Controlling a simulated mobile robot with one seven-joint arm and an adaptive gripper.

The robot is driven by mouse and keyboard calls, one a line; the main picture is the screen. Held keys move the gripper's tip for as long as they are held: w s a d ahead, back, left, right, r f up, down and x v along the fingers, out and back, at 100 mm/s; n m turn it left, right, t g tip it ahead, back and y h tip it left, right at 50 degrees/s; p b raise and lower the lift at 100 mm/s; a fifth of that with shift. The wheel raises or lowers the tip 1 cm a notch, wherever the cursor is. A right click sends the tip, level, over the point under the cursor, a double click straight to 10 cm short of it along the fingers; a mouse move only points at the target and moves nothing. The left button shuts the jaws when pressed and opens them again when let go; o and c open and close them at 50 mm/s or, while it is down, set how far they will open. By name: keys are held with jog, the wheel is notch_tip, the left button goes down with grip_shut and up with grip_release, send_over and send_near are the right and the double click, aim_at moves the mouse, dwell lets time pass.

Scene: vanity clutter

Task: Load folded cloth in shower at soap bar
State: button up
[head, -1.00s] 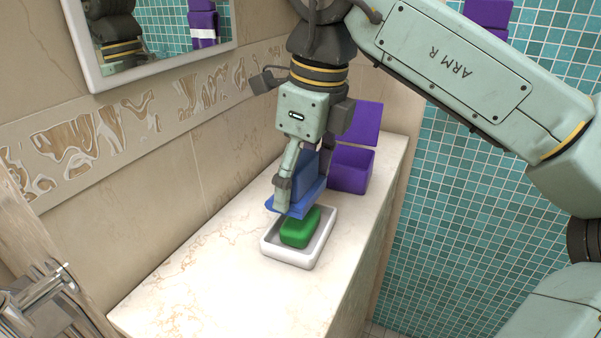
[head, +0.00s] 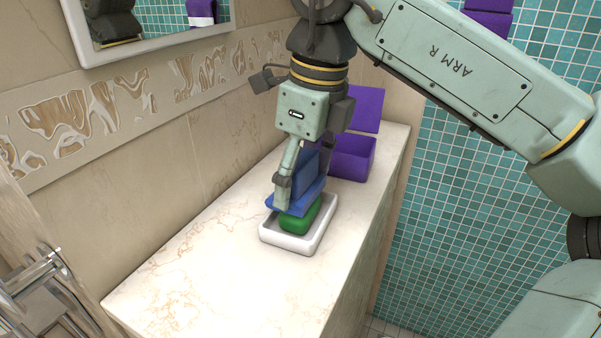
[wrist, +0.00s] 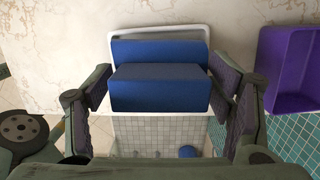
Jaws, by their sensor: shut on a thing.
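A blue folded cloth (head: 306,178), with an upright part on a flat lower part, is held between the fingers of my gripper (head: 300,182). In the wrist view, my gripper (wrist: 160,88) has the cloth (wrist: 158,92) between its two dark-padded fingers. The green soap bar (head: 300,217) sits in a white dish (head: 292,245) on the counter. The cloth is right above the soap and hides its back part. I cannot tell whether they touch. In the wrist view the cloth hides the soap, and only the dish's rim (wrist: 160,30) shows.
A purple open box (head: 353,158) with a raised lid (head: 366,107) stands behind the dish, close to my gripper. The marble counter (head: 190,265) is bare in front and to the left. A teal tiled wall (head: 480,220) is on the right, and a mirror (head: 150,30) hangs at upper left.

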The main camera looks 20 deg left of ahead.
jog(key=shift+f, duration=0.55)
dwell(1.4)
jog(key=shift+r+p, duration=2.85)
jog(key=shift+r, duration=0.7)
